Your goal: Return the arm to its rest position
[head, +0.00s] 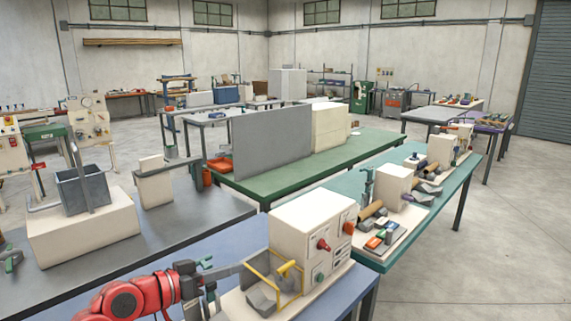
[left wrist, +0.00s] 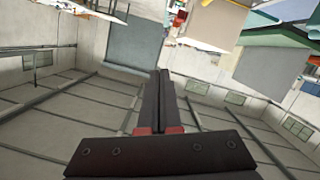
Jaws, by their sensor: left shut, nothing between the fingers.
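My left arm is red and comes in at the bottom left of the head view. My left gripper (head: 240,267) is dark grey and points right, near the yellow guard frame of a cream machine (head: 300,225). I cannot tell whether it touches the frame. In the left wrist view its two dark fingers (left wrist: 162,78) lie together, shut, with nothing held between them. My right gripper is in neither view.
The cream machine has red and green knobs and a yellow guard (head: 284,272), on a blue bench (head: 235,240). A grey bench (head: 190,222) lies behind the arm. A teal table (head: 440,205) with parts stands to the right. Open floor (head: 500,250) lies at the right.

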